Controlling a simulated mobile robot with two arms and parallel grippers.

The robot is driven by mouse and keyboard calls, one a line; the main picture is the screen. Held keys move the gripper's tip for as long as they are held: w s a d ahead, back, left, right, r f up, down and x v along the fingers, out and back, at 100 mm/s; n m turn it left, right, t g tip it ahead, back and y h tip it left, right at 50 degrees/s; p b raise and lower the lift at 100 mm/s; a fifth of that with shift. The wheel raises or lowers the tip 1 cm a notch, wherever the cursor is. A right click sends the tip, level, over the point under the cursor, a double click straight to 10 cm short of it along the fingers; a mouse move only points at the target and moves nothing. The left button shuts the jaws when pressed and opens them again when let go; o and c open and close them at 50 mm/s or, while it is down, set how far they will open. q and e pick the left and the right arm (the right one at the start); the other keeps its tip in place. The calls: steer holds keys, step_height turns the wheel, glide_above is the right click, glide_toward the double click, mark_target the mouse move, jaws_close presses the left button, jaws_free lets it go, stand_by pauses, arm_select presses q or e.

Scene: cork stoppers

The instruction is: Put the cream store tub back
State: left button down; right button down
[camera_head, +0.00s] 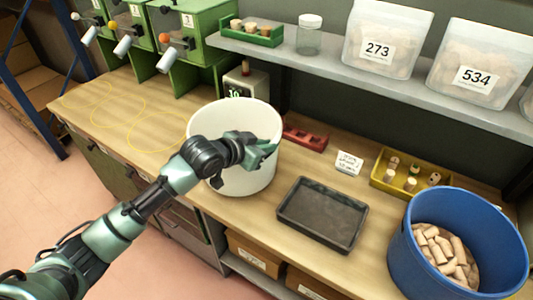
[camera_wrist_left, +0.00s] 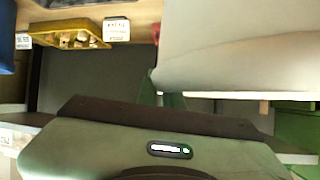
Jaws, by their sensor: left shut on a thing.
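The cream store tub (camera_head: 232,118) is a large, pale, round bucket with an open top, upright over the middle of the wooden counter near its front edge. I cannot tell whether its base touches the counter. My left gripper (camera_head: 262,150) is shut on the tub's wall at its front right, below the rim. My arm hides part of the tub's front. In the left wrist view the tub's pale wall (camera_wrist_left: 240,45) fills the upper right; the fingertips are not clear there. My right gripper is not in view.
Yellow outlines (camera_head: 150,130) mark clear counter at left, below green dispensers (camera_head: 187,25). Right of the tub are a dark tray (camera_head: 322,238), a red rack (camera_head: 304,137), a card (camera_head: 347,164), a yellow bin (camera_head: 380,182) and a blue tub of corks (camera_head: 400,248). A shelf (camera_head: 270,55) overhangs behind.

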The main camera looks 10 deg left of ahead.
mark_target(269, 155)
arm_select(q)
step_height(269, 155, down, 4)
steer(key=shift+r+p, duration=0.25)
steer(key=shift+p, duration=0.05)
steer(key=c, duration=1.6)
jaws_free()
steer(key=shift+f, duration=0.15)
steer(key=shift+o, duration=0.2)
steer(key=shift+s, duration=0.1)
steer(key=b+v, duration=0.2)
steer(key=v, duration=1)
steer(key=shift+b, duration=0.35)
